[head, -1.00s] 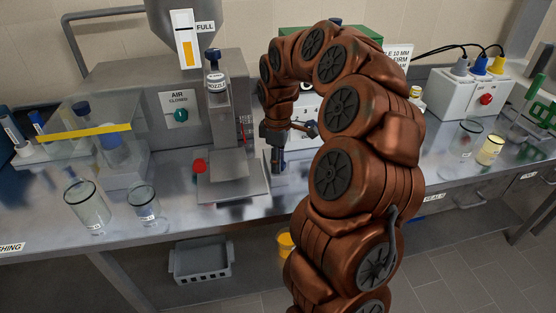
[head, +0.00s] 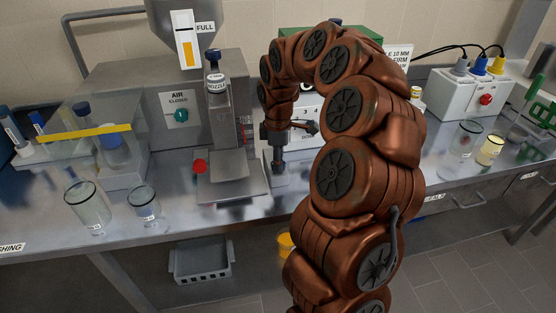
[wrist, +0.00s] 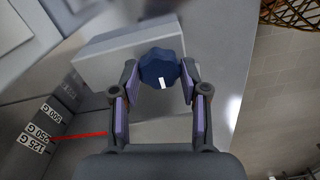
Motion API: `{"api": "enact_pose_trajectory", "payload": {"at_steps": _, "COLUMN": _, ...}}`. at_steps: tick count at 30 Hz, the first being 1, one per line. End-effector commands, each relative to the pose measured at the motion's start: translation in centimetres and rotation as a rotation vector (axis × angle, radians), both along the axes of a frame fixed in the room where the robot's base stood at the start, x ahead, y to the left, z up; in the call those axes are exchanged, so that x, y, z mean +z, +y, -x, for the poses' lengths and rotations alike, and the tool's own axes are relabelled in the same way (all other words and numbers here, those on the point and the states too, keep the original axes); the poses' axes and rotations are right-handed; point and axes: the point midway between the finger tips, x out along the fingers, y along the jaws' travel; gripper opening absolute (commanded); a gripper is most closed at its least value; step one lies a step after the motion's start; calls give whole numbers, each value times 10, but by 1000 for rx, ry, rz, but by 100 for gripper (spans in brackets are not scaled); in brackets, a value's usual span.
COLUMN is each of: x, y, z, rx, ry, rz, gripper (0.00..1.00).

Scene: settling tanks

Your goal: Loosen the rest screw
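The rest screw shows in the wrist view as a dark blue lobed knob (wrist: 160,66) with a white mark on its near edge. It sits against a pale grey block (wrist: 108,62). My gripper (wrist: 160,78) is open, with its two purple-padded fingers on either side of the knob. A narrow gap shows between the knob and each finger. In the head view my gripper (head: 278,160) points down just right of the grey filling machine (head: 228,120). The knob cannot be made out there.
A red knob (head: 199,166) is at the machine's base. Glass jars (head: 88,205) stand at the front left. A blue-capped nozzle bottle (head: 215,85) is on the machine. A scale marked in grams (wrist: 45,125) with a red pointer is at the wrist view's left.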

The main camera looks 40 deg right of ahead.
Motion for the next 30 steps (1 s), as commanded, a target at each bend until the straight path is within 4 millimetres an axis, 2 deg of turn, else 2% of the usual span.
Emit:
{"api": "enact_pose_trajectory", "payload": {"at_steps": 1, "x": 0, "y": 0, "z": 0, "rx": 0, "ry": 0, "rz": 0, "gripper": 52}}
{"api": "enact_pose_trajectory", "payload": {"at_steps": 6, "x": 0, "y": 0, "z": 0, "rx": -1, "ry": 0, "rz": 0, "gripper": 68}}
{"api": "enact_pose_trajectory", "payload": {"at_steps": 17, "x": 4, "y": 0, "z": 0, "rx": -1, "ry": -1, "rz": 0, "gripper": 68}}
{"api": "enact_pose_trajectory", "payload": {"at_steps": 22, "x": 24, "y": 0, "z": -1, "rx": -1, "ry": -2, "rz": 0, "gripper": 68}}
{"api": "enact_pose_trajectory", "payload": {"at_steps": 30, "x": 76, "y": 0, "z": -2, "rx": -2, "ry": -6, "rz": 2, "gripper": 68}}
